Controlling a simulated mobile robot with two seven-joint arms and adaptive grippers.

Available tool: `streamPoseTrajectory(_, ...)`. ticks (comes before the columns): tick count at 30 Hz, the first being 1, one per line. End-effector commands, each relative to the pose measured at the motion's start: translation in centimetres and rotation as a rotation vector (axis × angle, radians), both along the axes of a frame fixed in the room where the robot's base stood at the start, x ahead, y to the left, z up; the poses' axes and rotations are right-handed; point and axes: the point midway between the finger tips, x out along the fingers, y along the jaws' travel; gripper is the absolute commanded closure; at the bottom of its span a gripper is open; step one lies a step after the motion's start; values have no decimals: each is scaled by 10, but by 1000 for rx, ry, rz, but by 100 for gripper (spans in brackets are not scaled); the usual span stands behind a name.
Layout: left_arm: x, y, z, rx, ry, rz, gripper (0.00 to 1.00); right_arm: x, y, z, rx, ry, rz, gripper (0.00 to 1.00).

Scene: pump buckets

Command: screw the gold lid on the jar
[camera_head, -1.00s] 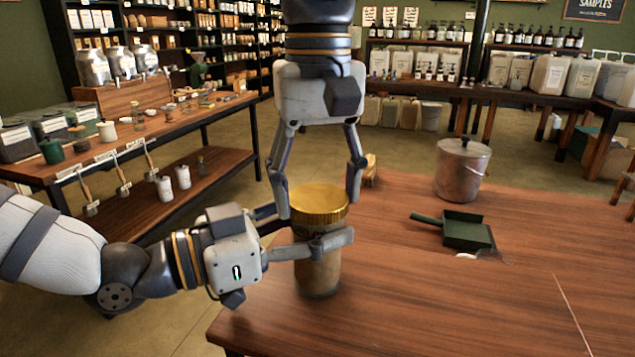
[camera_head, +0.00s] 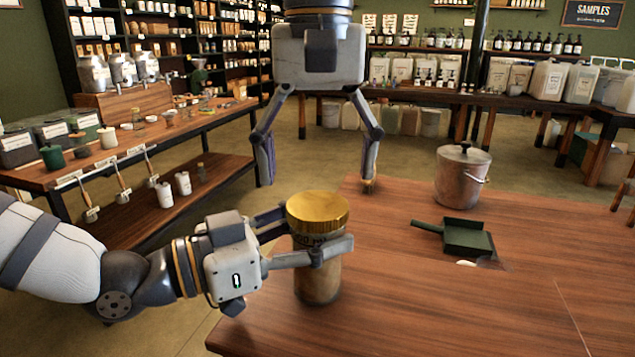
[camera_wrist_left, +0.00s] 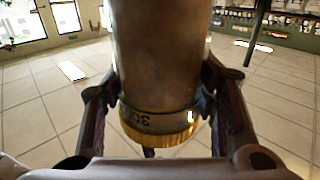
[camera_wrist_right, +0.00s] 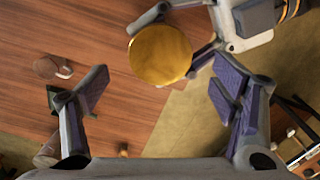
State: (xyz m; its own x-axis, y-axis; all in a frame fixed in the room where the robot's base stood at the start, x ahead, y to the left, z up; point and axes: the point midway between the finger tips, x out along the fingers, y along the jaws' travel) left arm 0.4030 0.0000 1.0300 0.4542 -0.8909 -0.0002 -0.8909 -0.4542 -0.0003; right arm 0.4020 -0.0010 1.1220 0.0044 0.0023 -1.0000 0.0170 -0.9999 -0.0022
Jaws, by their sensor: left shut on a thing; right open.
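The jar (camera_head: 318,283) stands upright near the left edge of the wooden table, with the gold lid (camera_head: 317,207) on top of it. My left gripper (camera_head: 318,250) is shut around the jar just below the lid. In the left wrist view the jar (camera_wrist_left: 160,55) is between the fingers, with the gold lid's rim (camera_wrist_left: 160,136) showing at its lower end. My right gripper (camera_head: 318,180) is open and empty above and behind the lid. In the right wrist view the lid's round top (camera_wrist_right: 160,55) lies beyond the spread fingers. The threads are hidden.
A metal pot with a lid (camera_head: 463,178) stands at the back of the table (camera_head: 420,290). A green dustpan (camera_head: 467,237) lies in front of it, beside a small white item (camera_head: 467,263). The table's front right is clear.

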Motion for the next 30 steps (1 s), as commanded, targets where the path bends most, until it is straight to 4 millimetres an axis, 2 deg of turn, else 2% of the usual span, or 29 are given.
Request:
streamPoseTrajectory(8,0,0,-1,1,0,0,100,0,0,4,-1,2,0,20)
streamPoseTrajectory(9,0,0,-1,0,1,0,100,0,0,3,-1,2,2,23)
streamPoseTrajectory(11,0,0,-1,1,0,0,100,-1,1,3,-1,7,41,23)
streamPoseTrajectory(14,0,0,-1,0,1,-1,100,-5,6,6,-9,22,287,23)
streamPoseTrajectory(18,0,0,-1,1,0,-1,100,-7,8,19,-10,25,777,23)
streamPoseTrajectory(21,0,0,-1,1,0,0,100,-4,5,30,-6,10,1037,23)
streamPoseTrajectory(25,0,0,-1,1,0,0,100,-1,1,38,-4,-6,1212,23)
streamPoseTrajectory(30,0,0,-1,1,0,-1,100,0,0,39,-7,-8,1244,23)
